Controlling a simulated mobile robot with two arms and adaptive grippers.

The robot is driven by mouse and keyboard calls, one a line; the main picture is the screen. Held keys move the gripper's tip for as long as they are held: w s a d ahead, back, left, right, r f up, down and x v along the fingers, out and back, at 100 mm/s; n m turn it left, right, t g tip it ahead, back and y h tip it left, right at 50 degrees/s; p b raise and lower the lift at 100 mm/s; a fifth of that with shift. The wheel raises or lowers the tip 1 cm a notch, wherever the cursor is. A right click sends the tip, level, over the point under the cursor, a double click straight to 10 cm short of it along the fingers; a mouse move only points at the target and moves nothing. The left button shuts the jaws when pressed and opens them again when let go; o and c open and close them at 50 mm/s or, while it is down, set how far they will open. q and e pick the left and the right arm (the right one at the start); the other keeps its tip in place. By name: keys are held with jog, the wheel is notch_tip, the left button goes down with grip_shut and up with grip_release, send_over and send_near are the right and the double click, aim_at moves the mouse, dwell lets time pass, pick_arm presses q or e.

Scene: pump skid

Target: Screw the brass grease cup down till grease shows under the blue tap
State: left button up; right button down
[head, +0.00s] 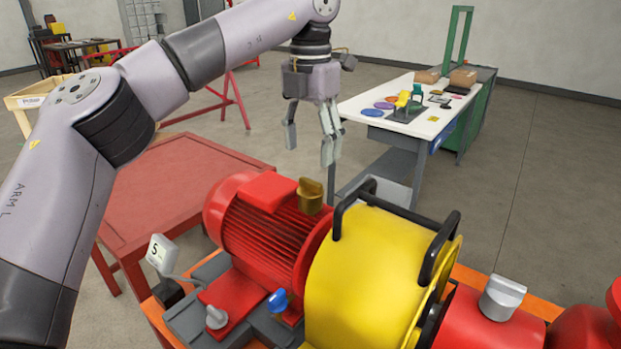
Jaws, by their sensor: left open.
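The brass grease cup (311,195) stands upright between the red ribbed motor (268,236) and the yellow guard (375,268). The blue tap (278,300) sits low at the foot of the motor, left of the guard. I cannot make out any grease under it. My left gripper (309,150) points down with its fingers spread. It is open and empty, and in the picture it is just above the brass cup, not touching it. My right gripper is out of view.
A grey tap (216,317) and a small sign marked 5 (161,254) are left of the blue tap. A grey knob (502,297) stands on red pump casing at right. The guard has black handles (400,212). A red table (180,185) and a white bench (440,112) stand behind.

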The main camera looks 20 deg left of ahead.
aim_at(310, 180)
pick_arm(q)
jog(key=f, duration=0.5)
jog(key=shift+s+f+p, duration=0.2)
jog(key=shift+p, duration=0.15)
jog(key=shift+w+f, duration=0.1)
jog(key=shift+f, duration=0.45)
jog(key=shift+c, duration=1.3)
jog(key=c, duration=0.9)
jog(key=shift+r+m, duration=0.1)
jog(key=shift+m, duration=0.2)
